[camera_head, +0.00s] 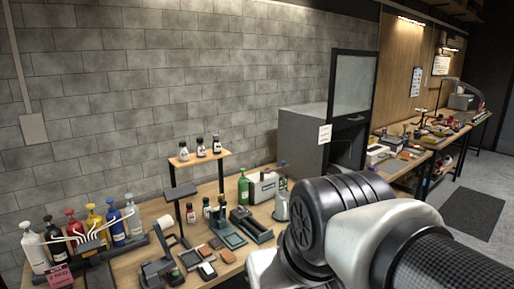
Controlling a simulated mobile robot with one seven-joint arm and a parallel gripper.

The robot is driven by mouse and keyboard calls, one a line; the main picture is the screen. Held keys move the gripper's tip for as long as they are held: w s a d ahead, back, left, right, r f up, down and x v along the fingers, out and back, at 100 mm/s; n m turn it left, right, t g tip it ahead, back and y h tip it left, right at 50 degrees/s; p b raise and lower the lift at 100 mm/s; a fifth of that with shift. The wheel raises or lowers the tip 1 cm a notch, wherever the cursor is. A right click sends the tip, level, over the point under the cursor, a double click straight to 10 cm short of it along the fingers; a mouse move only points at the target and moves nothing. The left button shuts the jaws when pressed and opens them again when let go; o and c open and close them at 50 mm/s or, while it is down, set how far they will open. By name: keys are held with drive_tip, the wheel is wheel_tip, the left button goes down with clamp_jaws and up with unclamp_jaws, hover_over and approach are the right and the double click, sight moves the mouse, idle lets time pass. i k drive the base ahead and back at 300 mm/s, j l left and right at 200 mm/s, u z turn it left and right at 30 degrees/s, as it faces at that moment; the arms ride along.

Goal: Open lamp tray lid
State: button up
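I cannot tell for certain which thing is the lamp tray. A small dark grey device (160,270) with a raised, tilted part sits at the front of the bench. Green-grey trays (228,237) lie flat near the bench's middle. A grey cabinet (303,135) stands at the bench's right end, with a framed glass panel (353,85) rising above its open, dark front. My arm fills the lower right and hides part of the bench. My gripper is out of view.
Several colored bottles (94,225) stand in a rack at the left. A small raised shelf (199,156) holds 3 small bottles. A green bottle (243,187) and a white case (264,186) stand behind the trays. A grey block wall (150,90) backs the bench.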

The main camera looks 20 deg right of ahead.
sight(376, 152)
drive_tip(key=z, duration=1.4)
drive_tip(key=i+l+z, duration=0.3)
drive_tip(key=i, duration=0.7)
drive_tip(key=i+z, duration=0.25)
drive_tip(key=i, duration=0.75)
drive_tip(key=i+l+u, duration=0.15)
drive_tip(key=i, duration=1.45)
drive_tip(key=i+l+u, duration=0.2)
drive_tip(key=i+u, duration=0.25)
drive_tip(key=i, duration=0.15)
drive_tip(key=i+l+u, duration=0.95)
drive_tip(key=i+l, duration=0.05)
